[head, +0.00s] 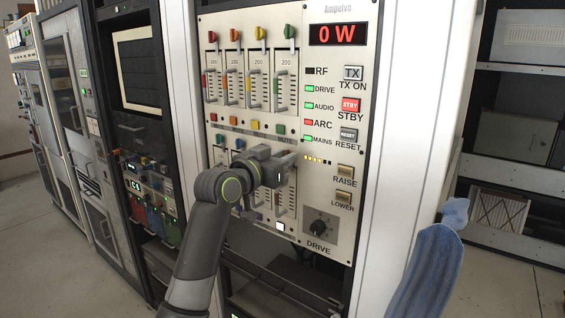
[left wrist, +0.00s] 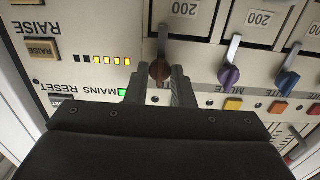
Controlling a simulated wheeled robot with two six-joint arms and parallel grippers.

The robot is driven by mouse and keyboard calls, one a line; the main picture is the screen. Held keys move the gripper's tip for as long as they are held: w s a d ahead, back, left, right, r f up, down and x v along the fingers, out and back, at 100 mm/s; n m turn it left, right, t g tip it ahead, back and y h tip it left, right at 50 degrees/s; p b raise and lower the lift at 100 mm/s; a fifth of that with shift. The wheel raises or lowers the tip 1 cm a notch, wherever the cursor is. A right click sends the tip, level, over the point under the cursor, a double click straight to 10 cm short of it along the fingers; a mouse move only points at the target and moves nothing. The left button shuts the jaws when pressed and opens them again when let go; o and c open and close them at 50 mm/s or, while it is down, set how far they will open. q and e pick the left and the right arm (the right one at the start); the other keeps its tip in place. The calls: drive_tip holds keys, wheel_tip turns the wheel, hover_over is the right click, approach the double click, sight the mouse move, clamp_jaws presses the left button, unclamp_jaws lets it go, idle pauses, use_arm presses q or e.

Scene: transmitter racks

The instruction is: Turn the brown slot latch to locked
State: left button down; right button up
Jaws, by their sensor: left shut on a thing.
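The brown slot latch (left wrist: 160,70) is a small rounded knob on the pale rack panel, seen in the left wrist view, which looks at the panel upside down. My left gripper (left wrist: 160,84) is shut on it, with one finger on each side. In the head view my left gripper (head: 287,160) reaches the right end of the panel's lower latch row and hides the brown latch. A purple latch (left wrist: 229,75) and a blue latch (left wrist: 287,82) sit beside it in the same row. My right gripper is not in view.
Red (head: 212,37), orange (head: 234,34), yellow (head: 261,32) and green (head: 289,31) latches line the upper row. Grey slot handles stick out nearby. Buttons and a drive knob (head: 319,227) are on the right. A blue shape (head: 430,268) stands at lower right.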

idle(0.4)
use_arm(q)
drive_tip(key=c, duration=1.3)
unclamp_jaws()
drive_tip(key=shift+o, duration=0.2)
drive_tip(key=shift+s+a, duration=0.1)
drive_tip(key=b+v, duration=0.3)
drive_tip(key=v, duration=1.4)
